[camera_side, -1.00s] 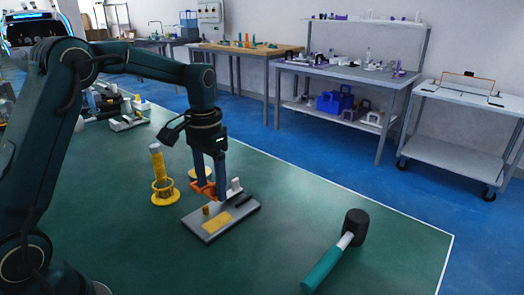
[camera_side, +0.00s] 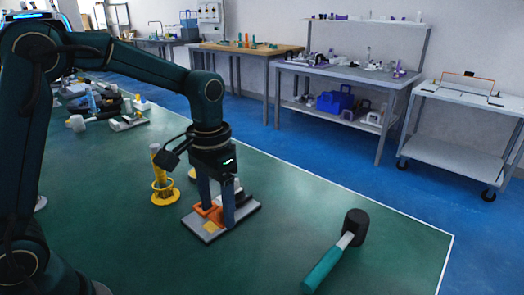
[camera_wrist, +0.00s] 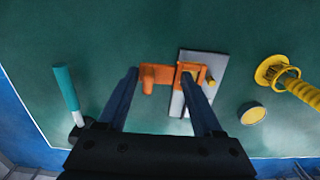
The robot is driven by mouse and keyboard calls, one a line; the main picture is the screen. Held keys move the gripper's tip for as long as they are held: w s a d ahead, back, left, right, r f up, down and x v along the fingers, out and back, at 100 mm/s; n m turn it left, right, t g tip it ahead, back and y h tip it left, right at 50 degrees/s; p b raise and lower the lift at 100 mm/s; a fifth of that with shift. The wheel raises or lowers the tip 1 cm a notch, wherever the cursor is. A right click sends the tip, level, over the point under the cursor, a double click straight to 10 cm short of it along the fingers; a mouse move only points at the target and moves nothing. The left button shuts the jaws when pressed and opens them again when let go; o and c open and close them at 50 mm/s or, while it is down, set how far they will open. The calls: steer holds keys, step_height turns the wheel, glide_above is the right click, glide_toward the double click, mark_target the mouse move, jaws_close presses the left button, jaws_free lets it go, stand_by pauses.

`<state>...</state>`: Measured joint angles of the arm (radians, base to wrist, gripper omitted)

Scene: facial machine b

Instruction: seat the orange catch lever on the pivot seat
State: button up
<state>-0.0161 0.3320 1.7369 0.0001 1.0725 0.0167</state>
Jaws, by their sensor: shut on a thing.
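My gripper (camera_side: 217,216) is low over the grey base plate (camera_side: 196,226), its two fingers spread around the orange catch lever (camera_side: 214,212) and shut on it. In the wrist view the lever (camera_wrist: 158,76) runs between the fingertips (camera_wrist: 160,72), with a framed, squarish end over the plate (camera_wrist: 207,58). Its other end reaches past the plate's left edge. A small brass peg (camera_wrist: 211,81) shows beside the framed end. I cannot tell which part is the pivot seat, or whether the lever touches the plate; the fingers hide part of both.
A yellow ring holder with a ribbed post (camera_side: 163,188) stands left of the plate. A round yellow-topped piece (camera_wrist: 253,114) is near it. A mallet with a teal handle (camera_side: 325,268) lies at right. Cluttered parts lie at the back left. The green table around the plate's front is clear.

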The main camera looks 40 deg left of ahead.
glide_above(257, 274)
step_height(257, 274, down, 5)
steer(key=shift+f, duration=1.95)
steer(key=shift+f, duration=0.2)
steer(key=o, duration=1.2)
